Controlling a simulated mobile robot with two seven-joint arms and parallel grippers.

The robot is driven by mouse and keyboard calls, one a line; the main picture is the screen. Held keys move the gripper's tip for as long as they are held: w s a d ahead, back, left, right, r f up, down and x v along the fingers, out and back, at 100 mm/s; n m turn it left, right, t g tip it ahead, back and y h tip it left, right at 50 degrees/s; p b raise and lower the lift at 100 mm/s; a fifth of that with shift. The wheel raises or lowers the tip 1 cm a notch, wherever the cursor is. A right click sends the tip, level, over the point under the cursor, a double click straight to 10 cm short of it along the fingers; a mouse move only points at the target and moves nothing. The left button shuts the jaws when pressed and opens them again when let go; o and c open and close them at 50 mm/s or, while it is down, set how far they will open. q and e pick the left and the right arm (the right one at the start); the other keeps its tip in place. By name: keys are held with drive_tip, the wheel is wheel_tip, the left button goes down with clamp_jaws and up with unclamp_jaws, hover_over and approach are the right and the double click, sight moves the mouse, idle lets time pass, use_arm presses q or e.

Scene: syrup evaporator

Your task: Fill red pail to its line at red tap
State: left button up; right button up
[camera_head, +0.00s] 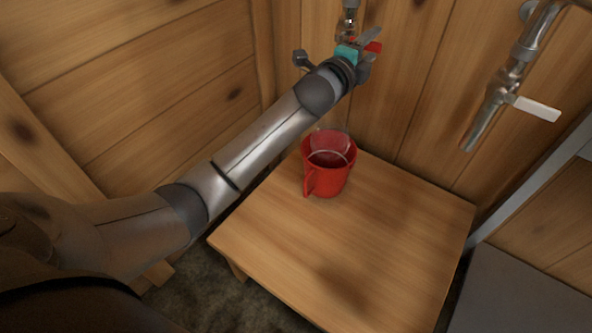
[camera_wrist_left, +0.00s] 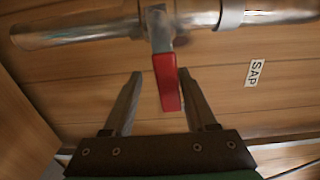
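The red pail (camera_head: 315,180) stands upright on a small wooden table, below the red tap. A pale curved line shows inside it; I cannot tell the liquid level. The red tap's lever (camera_head: 374,47) is on the metal pipe at the back wall. My left gripper (camera_head: 367,54) is at this lever. In the left wrist view the red lever (camera_wrist_left: 167,84) lies between the two fingers of my left gripper (camera_wrist_left: 160,82), with gaps on both sides. The gripper is open. My right gripper is out of view.
The wooden table (camera_head: 400,235) has free room in front and to the right of the pail. A second metal tap with a white lever (camera_head: 537,108) is on the right wall. A "SAP" label (camera_wrist_left: 256,73) is on the wall.

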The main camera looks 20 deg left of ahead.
use_arm(q)
drive_tip(key=s+a+p, duration=0.3)
drive_tip(key=s+p, duration=0.1)
drive_tip(key=s, duration=1)
drive_tip(key=s+a+f+n+g+y+p, duration=0.1)
drive_tip(key=f+n+g+p, duration=0.1)
drive_tip(key=f, duration=0.5)
drive_tip(key=s+a+f+n+g+y+p, duration=0.1)
drive_tip(key=s+a+f+n+g+p, duration=0.1)
drive_tip(key=f, duration=0.5)
drive_tip(key=s+a+f+n+g+p, duration=0.2)
drive_tip(key=f+n, duration=0.1)
drive_tip(key=f, duration=0.4)
drive_tip(key=shift+f+n+y+p, duration=0.15)
drive_tip(key=shift+n+y+p, duration=0.15)
drive_tip(key=shift+y, duration=0.1)
